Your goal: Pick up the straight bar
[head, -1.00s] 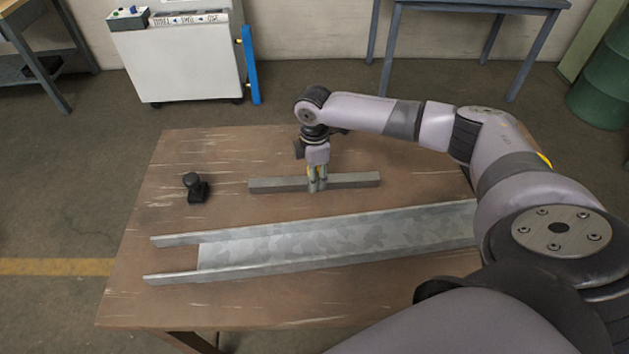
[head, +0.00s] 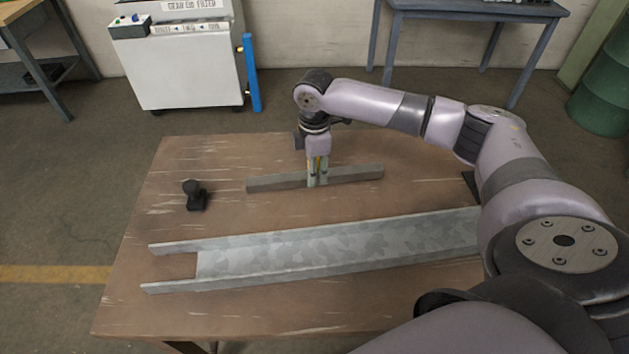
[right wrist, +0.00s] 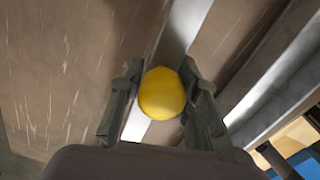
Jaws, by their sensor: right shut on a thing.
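The straight bar (head: 350,175) is a long grey bar above the far middle of the brown table, its right end a little higher in the picture than its left. My right gripper (head: 317,182) points down and is shut on the bar near its middle. The bar seems slightly raised, but the gap under it is hard to make out. In the right wrist view the bar (right wrist: 187,22) runs between the two fingers, partly hidden behind a round yellow part. My left gripper is not in view.
A long grey metal channel (head: 330,245) lies on the table (head: 250,325) in front of the bar. A small black object (head: 195,196) stands at the left. The table is bare between them. A white cabinet (head: 185,72) stands on the floor behind.

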